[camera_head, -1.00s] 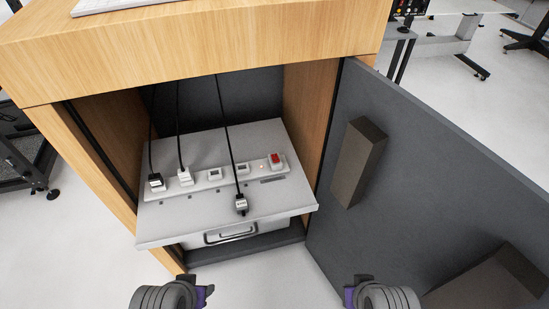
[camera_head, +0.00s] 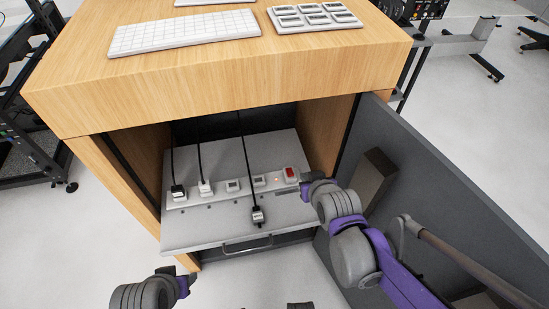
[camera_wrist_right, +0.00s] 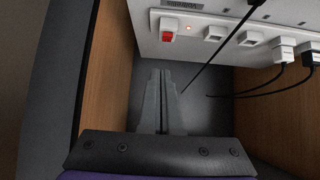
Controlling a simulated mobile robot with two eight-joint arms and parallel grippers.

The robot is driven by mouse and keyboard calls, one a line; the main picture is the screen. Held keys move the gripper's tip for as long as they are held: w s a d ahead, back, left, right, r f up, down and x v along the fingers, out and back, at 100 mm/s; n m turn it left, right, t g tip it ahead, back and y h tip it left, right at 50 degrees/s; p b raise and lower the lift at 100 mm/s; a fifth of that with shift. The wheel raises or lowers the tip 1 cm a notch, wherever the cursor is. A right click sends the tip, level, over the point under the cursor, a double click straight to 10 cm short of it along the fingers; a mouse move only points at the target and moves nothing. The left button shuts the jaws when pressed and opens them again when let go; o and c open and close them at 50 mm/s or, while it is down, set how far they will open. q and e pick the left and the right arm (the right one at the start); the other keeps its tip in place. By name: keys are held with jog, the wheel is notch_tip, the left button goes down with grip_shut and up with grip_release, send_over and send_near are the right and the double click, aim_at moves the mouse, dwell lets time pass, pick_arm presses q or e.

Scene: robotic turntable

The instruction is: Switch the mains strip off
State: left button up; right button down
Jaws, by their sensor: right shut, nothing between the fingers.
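The white mains strip (camera_head: 218,190) lies along the back of a pull-out grey shelf inside the wooden cabinet. Its red rocker switch (camera_head: 291,173) is at the right end, beside a small lit lamp (camera_head: 276,180). The switch also shows in the right wrist view (camera_wrist_right: 167,38), just beyond the fingertips. My right gripper (camera_head: 307,187) is shut and empty, at the shelf's right side close to the switch. Its fingers (camera_wrist_right: 159,72) point toward the switch end, apparently apart from it. My left gripper (camera_head: 187,283) is low in front of the cabinet; its fingers are unclear.
Plugs (camera_head: 205,188) with black cables sit in the strip. A loose plug (camera_head: 258,216) lies on the shelf (camera_head: 215,230). The open dark door (camera_head: 420,170) stands close to my right arm. A keyboard (camera_head: 185,33) is on the cabinet top (camera_head: 230,70).

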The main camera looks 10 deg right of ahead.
jog(key=shift+w+a+r, duration=0.45)
jog(key=shift+w+r, duration=0.15)
jog(key=shift+w, duration=0.25)
jog(key=shift+f, duration=0.1)
jog(key=b, duration=0.3)
send_over(290, 168)
jog(key=s, duration=0.2)
jog(key=f, duration=0.6)
jog(key=shift+s+f, duration=0.2)
jog(key=shift+f, duration=0.1)
jog(key=shift+s+f+b, duration=0.3)
jog(key=shift+s+f, duration=0.05)
jog(key=shift+f, duration=0.2)
jog(key=shift+s+f+b, duration=0.3)
jog(key=shift+s+f, duration=0.05)
jog(key=shift+f, duration=0.2)
jog(key=shift+s+d+f, duration=0.1)
jog(key=shift+s+f, duration=0.2)
jog(key=shift+f, duration=0.15)
